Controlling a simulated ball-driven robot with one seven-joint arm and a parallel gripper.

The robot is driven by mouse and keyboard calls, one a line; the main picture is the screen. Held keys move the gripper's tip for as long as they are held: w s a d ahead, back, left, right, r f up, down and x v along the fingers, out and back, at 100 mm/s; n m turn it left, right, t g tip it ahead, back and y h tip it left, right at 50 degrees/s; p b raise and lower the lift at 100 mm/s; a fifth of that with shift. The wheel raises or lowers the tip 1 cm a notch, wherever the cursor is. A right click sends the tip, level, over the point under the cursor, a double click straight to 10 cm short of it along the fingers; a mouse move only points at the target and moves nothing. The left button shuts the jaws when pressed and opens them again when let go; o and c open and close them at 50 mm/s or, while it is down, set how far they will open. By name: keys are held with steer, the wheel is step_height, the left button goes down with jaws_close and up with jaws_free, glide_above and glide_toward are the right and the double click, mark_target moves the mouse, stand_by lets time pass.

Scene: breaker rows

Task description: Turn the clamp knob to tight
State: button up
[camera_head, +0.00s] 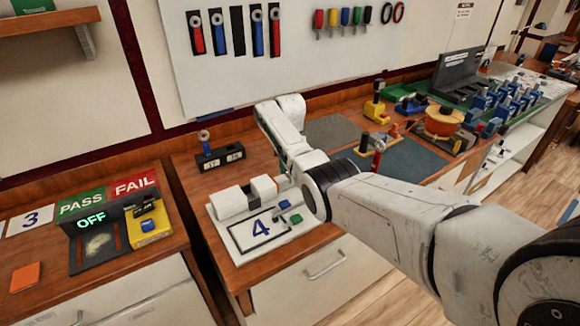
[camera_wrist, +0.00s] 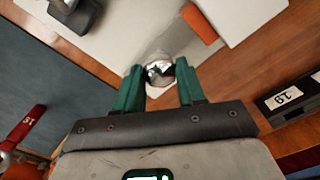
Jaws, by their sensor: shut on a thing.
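My gripper (camera_wrist: 159,70) has two green fingers, closed on a round shiny metal knob (camera_wrist: 159,73), which I take to be the clamp knob. One finger is on each side of it. A dark mark shows on the knob, but I cannot read its setting. In the head view, my arm reaches down to the white fixture plate (camera_head: 234,254) marked 4, with white blocks (camera_head: 230,202) on it. The knob and most of the gripper are hidden there by my arm.
An orange block (camera_wrist: 199,24) lies close to the fingers in the wrist view. A dark labelled stand (camera_head: 220,157) is behind the plate. A PASS/FAIL box (camera_head: 95,218) stands on the left bench. Blue-grey mats (camera_head: 400,158) and tools are to the right.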

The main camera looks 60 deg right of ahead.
steer(key=shift+r+m, duration=0.1)
steer(key=shift+m, duration=0.4)
steer(key=shift+w, duration=0.1)
steer(key=o, duration=1.1)
steer(key=shift+c, duration=0.2)
step_height(320, 180, up, 11)
steer(key=b, duration=0.1)
steer(key=shift+f, duration=0.2)
